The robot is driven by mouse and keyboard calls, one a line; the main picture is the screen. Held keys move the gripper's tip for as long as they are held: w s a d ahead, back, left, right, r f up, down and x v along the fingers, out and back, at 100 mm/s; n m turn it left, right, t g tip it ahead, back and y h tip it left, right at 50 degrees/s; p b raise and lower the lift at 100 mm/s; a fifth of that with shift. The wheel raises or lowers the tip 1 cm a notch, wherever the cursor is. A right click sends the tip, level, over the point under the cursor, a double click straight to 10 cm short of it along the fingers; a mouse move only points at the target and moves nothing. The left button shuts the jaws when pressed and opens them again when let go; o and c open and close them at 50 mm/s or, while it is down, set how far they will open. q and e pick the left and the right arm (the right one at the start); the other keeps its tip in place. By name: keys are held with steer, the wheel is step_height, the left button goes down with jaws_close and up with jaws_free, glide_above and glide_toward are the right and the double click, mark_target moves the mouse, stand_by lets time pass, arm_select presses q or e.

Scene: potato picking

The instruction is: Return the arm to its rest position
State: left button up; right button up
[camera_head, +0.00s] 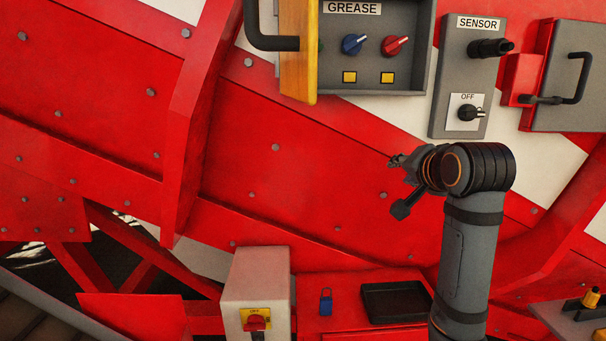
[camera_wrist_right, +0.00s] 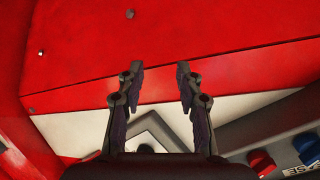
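My right arm (camera_head: 470,250) rises from the bottom of the head view, right of the middle, and bends left at its dark wrist. My right gripper (camera_head: 402,185) points left in front of the red machine's panels, below the grease panel. In the right wrist view the gripper (camera_wrist_right: 160,70) has its two fingers spread, with nothing between them. The red surface (camera_wrist_right: 230,45) lies beyond the fingers, and I see no contact. My left arm and gripper are not in view.
The grease panel (camera_head: 372,73) with blue and red knobs and its open yellow door (camera_head: 298,55) are above the gripper. A sensor panel (camera_head: 465,80) is upper right. Below are a grey switch box (camera_head: 258,285), a blue padlock (camera_head: 325,302) and a black tray (camera_head: 397,300).

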steer(key=s+d+f+n+g, duration=0.1)
steer(key=s+f+n+g, duration=0.2)
steer(key=f, duration=1.2)
steer(key=s+d+f+n+g, duration=0.15)
steer(key=s+f, duration=0.35)
steer(key=f, duration=1)
steer(key=s+f+n+g, duration=0.55)
steer(key=s+f, duration=1.25)
steer(key=s, duration=0.5)
step_height(320, 180, down, 19)
steer(key=w+d+g+b, duration=0.1)
steer(key=b, duration=0.3)
steer(key=s+d+f+g+b, duration=0.1)
steer(key=s+f+b, duration=0.25)
steer(key=f, duration=0.95)
steer(key=s+d+f+b, duration=0.15)
steer(key=s+f, duration=0.35)
steer(key=f, duration=0.7)
steer(key=s+f+b, duration=0.3)
steer(key=s+f, duration=0.8)
steer(key=s, duration=0.2)
steer(key=shift+s+f+m+g+h+b, duration=0.2)
steer(key=shift+f+m+g+h+b, duration=0.15)
steer(key=shift+m+g+h, duration=0.05)
